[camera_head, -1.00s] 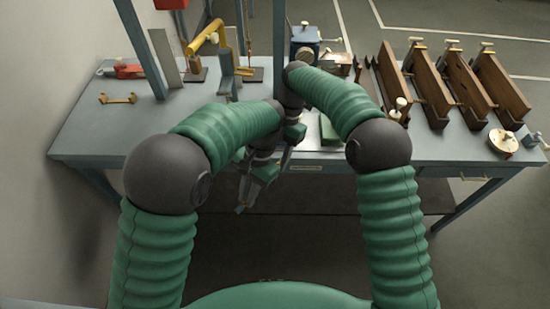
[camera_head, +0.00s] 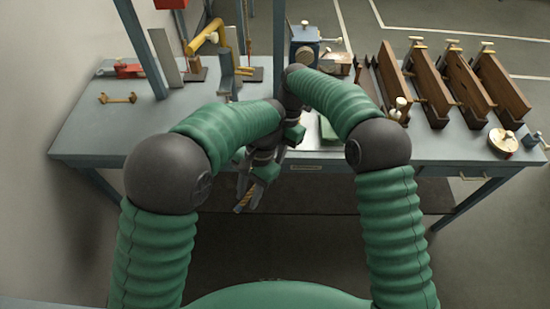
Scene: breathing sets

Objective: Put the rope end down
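My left gripper (camera_head: 254,192) hangs low in front of the table's front edge, pointing down and to the left. A short brown, striped piece shows at its fingertips; it looks like the rope end (camera_head: 243,203), held in the air above the floor. The rest of that rope is hidden by the gripper and arms. My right gripper (camera_head: 287,140) is close behind and above the left one, at the table's front edge. It is partly hidden, and its fingers are too small to read.
The blue-grey table (camera_head: 90,135) holds a yellow-handled tool (camera_head: 205,38), a brass-coloured piece (camera_head: 117,98), a red tool (camera_head: 125,70) and a blue device (camera_head: 304,45). Several wooden boards (camera_head: 480,85) stand at the right. The left front tabletop is clear.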

